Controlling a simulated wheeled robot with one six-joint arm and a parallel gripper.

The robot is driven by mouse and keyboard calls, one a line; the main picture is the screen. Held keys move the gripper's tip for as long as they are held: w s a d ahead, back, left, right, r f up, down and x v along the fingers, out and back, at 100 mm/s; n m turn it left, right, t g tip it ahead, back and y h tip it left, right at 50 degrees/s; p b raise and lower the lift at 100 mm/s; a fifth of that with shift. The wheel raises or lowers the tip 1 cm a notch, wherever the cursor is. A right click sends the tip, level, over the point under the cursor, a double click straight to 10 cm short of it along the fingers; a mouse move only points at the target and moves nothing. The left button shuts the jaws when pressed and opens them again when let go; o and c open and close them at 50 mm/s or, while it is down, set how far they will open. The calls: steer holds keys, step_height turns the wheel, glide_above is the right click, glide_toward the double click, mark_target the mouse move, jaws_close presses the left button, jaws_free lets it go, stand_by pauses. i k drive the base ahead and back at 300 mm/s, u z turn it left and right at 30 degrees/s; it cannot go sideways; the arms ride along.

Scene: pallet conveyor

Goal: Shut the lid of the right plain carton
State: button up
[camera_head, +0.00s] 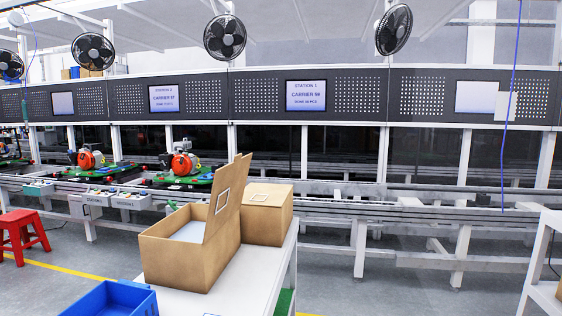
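Two plain brown cartons stand side by side on a white table. The left carton (190,262) is open, with its lid (224,205) standing up along its right side and a pale surface showing inside. The right carton (266,226) is partly hidden behind that raised lid. Its top looks flat and shut and bears a small square outline; the raised lid bears a similar square. My gripper is not in view.
A blue crate (122,297) is at the table's front left. The white tabletop (245,285) is bare to the right of the open carton. A red stool (22,232) stands at far left. The conveyor (345,207) runs behind, with engines on green pallets at left.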

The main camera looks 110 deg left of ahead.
mark_target(229, 181)
steer(key=i, duration=0.45)
steer(key=u, duration=3.75)
steer(key=k, duration=0.4)
steer(key=z, duration=0.45)
steer(key=i, duration=1.1)
steer(key=u, duration=0.5)
